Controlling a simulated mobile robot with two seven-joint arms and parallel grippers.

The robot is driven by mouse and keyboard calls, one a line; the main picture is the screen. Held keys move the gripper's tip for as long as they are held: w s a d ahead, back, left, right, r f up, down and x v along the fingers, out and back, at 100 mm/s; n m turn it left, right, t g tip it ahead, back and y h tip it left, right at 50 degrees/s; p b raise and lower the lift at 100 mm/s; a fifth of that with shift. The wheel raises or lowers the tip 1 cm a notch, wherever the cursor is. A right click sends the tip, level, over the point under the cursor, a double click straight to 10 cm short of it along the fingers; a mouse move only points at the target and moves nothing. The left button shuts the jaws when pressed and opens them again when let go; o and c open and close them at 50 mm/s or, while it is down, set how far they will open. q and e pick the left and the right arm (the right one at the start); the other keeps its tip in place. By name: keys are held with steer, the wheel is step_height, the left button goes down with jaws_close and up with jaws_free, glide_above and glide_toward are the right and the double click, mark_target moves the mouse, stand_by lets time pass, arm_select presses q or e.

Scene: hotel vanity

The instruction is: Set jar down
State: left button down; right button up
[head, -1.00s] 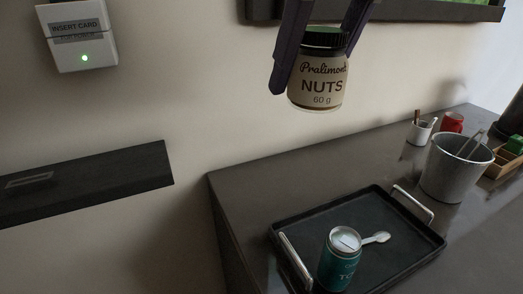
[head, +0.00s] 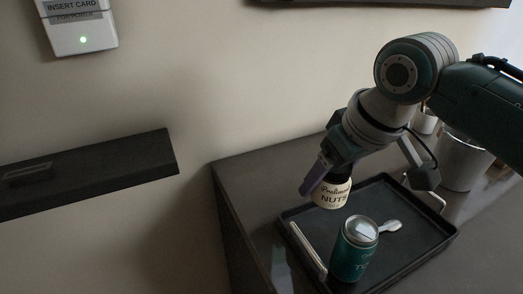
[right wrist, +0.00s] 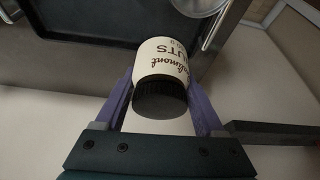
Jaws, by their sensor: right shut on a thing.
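The jar (head: 331,196) has a cream label reading "Pralimont NUTS". My right gripper (head: 322,180) is shut on it from above. In the head view the jar shows over the back left part of the black tray (head: 430,247); I cannot tell whether it touches the tray. In the right wrist view the jar (right wrist: 160,62) sits between the purple fingers of the gripper (right wrist: 160,92), its dark lid towards the camera. My left gripper is not in view.
A teal can (head: 353,252) stands on the tray in front of the jar, with a white spoon (head: 391,226) beside it. The tray has metal handles (head: 307,250). A metal bucket (head: 462,163) stands behind my right arm. A dark shelf (head: 90,173) is on the left wall.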

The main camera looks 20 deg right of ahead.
mark_target(345, 184)
step_height(345, 184, down, 4)
steer(key=shift+r, duration=0.1)
steer(key=shift+f+b, duration=0.75)
steer(key=shift+f, duration=1.15)
steer(key=shift+f, duration=0.15)
steer(key=o, duration=1.5)
steer(key=shift+r, duration=0.4)
steer(key=p+v, duration=0.3)
steer(key=v, duration=0.7)
steer(key=shift+s+r+p, duration=0.15)
steer(key=shift+r+p, duration=0.05)
steer(key=shift+p, duration=0.1)
steer(key=shift+s+d+r, duration=0.1)
steer(key=shift+s+r, duration=0.1)
steer(key=shift+r, duration=0.3)
